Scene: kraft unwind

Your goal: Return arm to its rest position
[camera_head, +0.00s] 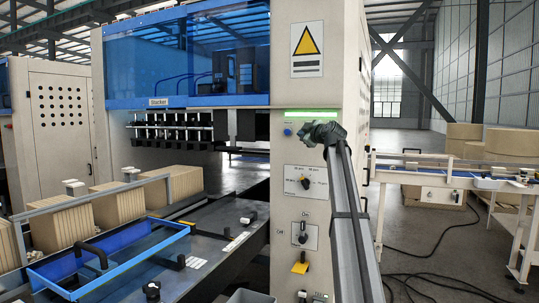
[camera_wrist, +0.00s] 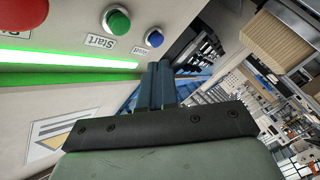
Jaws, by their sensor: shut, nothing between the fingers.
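My gripper (camera_head: 306,134) is at the end of my raised grey arm, in front of the machine's control panel (camera_head: 285,215). In the wrist view its two dark blue fingers (camera_wrist: 161,72) are together with nothing between them. A blue button (camera_wrist: 154,38) lies just above the fingertips in that view; it also shows left of the gripper in the head view (camera_head: 288,132). A green button (camera_wrist: 116,20) labelled Start and a red button (camera_wrist: 24,14) sit further left on the panel. In the head view my gripper and arm hide part of the panel.
A lit green strip (camera_head: 310,114) runs above the buttons. Lower on the panel are rotary knobs and a yellow tag (camera_head: 300,267). A blue tray (camera_head: 110,265) and stacks of brown cardboard (camera_head: 118,205) stand left. A conveyor (camera_head: 450,178) stands right, with open floor and cables before it.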

